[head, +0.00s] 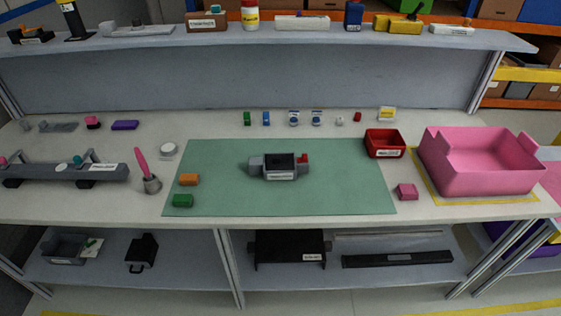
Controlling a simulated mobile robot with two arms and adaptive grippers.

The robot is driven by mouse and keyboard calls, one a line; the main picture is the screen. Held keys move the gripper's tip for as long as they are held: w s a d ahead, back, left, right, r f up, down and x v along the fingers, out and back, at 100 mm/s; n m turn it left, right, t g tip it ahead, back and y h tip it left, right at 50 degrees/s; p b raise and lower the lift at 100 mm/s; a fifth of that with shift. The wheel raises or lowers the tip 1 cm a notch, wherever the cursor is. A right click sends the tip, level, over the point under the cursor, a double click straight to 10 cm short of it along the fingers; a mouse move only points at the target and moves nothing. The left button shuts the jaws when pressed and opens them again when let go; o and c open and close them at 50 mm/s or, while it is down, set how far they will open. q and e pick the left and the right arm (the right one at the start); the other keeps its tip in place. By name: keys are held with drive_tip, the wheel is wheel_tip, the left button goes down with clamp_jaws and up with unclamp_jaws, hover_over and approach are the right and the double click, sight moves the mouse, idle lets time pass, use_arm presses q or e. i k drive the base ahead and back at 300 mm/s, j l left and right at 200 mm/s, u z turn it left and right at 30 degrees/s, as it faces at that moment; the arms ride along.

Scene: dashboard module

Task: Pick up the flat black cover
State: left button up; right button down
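A long flat black panel (397,259) with a small pale label lies on the lower shelf at the right. It looks like the flat black cover, though I cannot tell for sure. A bulkier black part (290,247) with a white label stands to its left on the same shelf. On the green mat (340,195) sits a grey module (257,163) with a dark top, a white label and a red piece at its right. Neither of my grippers is in view.
The lower shelf (195,272) also holds a grey tray (68,248) and a black box (142,253) at the left. A table leg (228,268) divides it. On the worktop are a pink bin (482,175), a red bin (385,150) and small coloured blocks.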

sight(282, 161)
drive_tip(key=i+l+u, duration=0.15)
drive_tip(key=l+u, duration=0.2)
drive_tip(key=i+l+u, duration=0.1)
drive_tip(key=l+u, duration=0.3)
drive_tip(key=l, duration=0.2)
drive_tip(key=l+u, duration=0.35)
drive_tip(key=l, duration=0.15)
drive_tip(key=i, duration=0.05)
